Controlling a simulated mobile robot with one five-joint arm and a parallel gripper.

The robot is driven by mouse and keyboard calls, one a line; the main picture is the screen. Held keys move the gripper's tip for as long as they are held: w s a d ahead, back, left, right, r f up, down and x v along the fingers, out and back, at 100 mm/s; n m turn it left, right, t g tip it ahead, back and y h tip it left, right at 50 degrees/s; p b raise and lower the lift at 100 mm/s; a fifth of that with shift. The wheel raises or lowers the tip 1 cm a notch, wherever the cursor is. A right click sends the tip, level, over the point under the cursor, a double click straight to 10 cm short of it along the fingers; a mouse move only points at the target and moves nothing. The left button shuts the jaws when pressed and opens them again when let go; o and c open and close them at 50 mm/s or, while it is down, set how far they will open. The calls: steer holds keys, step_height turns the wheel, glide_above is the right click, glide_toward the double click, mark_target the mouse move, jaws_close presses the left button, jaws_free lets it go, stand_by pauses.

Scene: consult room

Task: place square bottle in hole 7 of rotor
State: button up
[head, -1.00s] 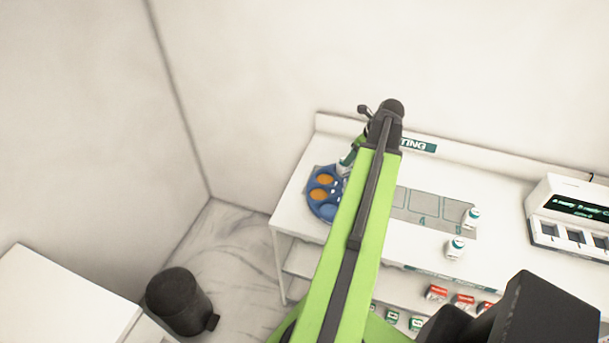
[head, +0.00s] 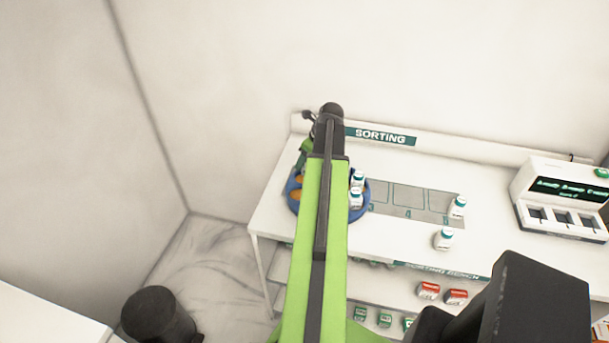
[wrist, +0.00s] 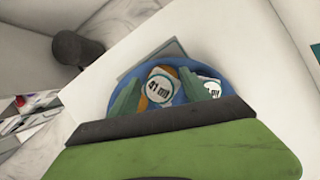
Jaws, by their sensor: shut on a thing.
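The blue round rotor (head: 293,205) lies on the bench, partly behind my arm, with orange showing in its open holes. Two white bottles with teal caps (head: 355,198) stand at its right side. My gripper (head: 302,158) is over the rotor's far left part. In the wrist view my gripper (wrist: 157,93) is shut on the square bottle (wrist: 159,88), which has a white label with dark print. The blue rotor surrounds it in that view, and another white bottle (wrist: 212,88) is right of the fingers. I cannot read hole numbers or tell whether the held bottle is inside a hole.
A grey marked mat (head: 425,203) lies right of the rotor. Two white bottles (head: 444,239) stand at its right end and front. A white device with a display (head: 560,195) is farther right. Red and green boxes (head: 428,291) sit on the shelf below. A dark bin (head: 158,318) stands at left.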

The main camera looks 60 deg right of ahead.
mark_target(303, 168)
steer(key=shift+w+a+f, duration=0.1)
steer(key=shift+w+f, duration=0.2)
steer(key=shift+w, duration=0.25)
step_height(303, 168, down, 4)
steer(key=b, duration=0.4)
steer(key=shift+f, duration=0.15)
steer(key=shift+r, duration=0.2)
steer(key=shift+f, duration=0.1)
steer(key=o, duration=1.4)
steer(key=shift+s+r+p, duration=0.15)
steer(key=shift+r+p, duration=0.25)
steer(key=shift+r, duration=0.05)
steer(key=p+v, duration=1)
steer(key=v, duration=0.1)
steer(key=shift+r, duration=0.15)
